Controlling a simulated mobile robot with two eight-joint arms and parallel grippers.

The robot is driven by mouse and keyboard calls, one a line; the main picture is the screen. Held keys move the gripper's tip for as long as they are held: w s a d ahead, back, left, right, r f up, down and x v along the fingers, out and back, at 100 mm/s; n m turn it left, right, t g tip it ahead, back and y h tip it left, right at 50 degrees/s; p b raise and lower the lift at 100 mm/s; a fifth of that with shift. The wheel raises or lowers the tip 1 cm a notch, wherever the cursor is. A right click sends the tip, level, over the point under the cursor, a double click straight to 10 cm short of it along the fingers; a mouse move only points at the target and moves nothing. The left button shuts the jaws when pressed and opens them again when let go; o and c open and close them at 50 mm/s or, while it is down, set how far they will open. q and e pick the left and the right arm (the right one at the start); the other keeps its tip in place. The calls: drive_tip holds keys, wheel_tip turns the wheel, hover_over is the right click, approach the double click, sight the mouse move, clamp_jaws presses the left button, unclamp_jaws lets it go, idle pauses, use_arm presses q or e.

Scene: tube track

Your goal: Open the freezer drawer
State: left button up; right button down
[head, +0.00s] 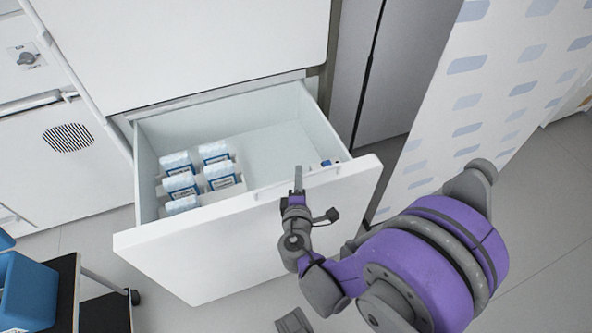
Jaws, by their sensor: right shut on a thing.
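The white freezer drawer (250,235) is pulled out from the freezer (200,45), and its inside shows from above. My right gripper (298,180) is at the top edge of the drawer front, right of its middle. It is shut on the drawer's front edge; the exact contact is small in the picture. My left gripper is not in view.
Several white boxes with blue labels (180,185) stand in the drawer's left part. Blue items (328,163) lie near its right front corner. A black cart with a blue bin (25,290) stands at the lower left. A patterned white panel (480,100) rises at the right.

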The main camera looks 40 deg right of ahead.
drive_tip(key=shift+s+a, duration=0.2)
drive_tip(key=shift+s, duration=0.55)
drive_tip(key=c, duration=1.2)
unclamp_jaws()
drive_tip(key=shift+o, duration=0.2)
drive_tip(key=p+v, duration=0.1)
drive_tip(key=v, duration=0.9)
drive_tip(key=shift+s+a, duration=0.25)
drive_tip(key=shift+s, duration=0.05)
drive_tip(key=shift+r, duration=0.1)
